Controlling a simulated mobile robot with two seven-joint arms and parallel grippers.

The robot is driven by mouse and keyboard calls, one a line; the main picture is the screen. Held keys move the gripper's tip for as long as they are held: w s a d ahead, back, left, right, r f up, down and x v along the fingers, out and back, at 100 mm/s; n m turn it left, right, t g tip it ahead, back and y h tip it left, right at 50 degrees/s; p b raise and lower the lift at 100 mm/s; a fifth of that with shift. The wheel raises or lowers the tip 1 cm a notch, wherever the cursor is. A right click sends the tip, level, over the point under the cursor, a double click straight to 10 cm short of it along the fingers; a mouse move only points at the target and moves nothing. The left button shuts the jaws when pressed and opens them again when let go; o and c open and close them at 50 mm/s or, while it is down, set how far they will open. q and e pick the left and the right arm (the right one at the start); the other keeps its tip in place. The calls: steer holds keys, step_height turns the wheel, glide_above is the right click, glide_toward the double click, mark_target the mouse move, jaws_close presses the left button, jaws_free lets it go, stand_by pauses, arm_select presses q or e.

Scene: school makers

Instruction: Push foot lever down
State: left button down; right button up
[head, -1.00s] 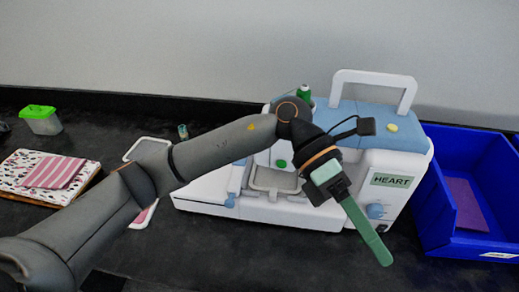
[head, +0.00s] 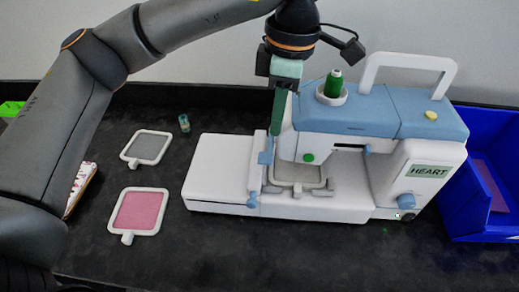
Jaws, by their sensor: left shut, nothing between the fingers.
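The white and blue sewing machine (head: 360,118) stands on the dark counter, marked HEART. A hoop (head: 297,174) lies under the needle area. The right gripper is not in view.
A grey hoop (head: 147,147) and a pink hoop (head: 138,211) lie left of the machine, near a small spool (head: 184,124). A green thread spool (head: 333,83) stands on top. A blue bin (head: 471,228) is at the right. The front counter is clear.

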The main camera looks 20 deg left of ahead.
mark_target(267, 157)
arm_select(q)
steer(key=shift+w+a+r, duration=0.15)
steer(key=shift+a, duration=0.15)
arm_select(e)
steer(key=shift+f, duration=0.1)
arm_select(q)
steer(key=shift+f+b, duration=0.55)
steer(key=shift+f, duration=0.05)
steer(key=f+b, duration=0.2)
steer(key=f, duration=0.1)
steer(key=f+b, duration=0.2)
steer(key=shift+a, duration=0.25)
steer(key=shift+f+b, duration=0.35)
steer(key=shift+f, duration=0.05)
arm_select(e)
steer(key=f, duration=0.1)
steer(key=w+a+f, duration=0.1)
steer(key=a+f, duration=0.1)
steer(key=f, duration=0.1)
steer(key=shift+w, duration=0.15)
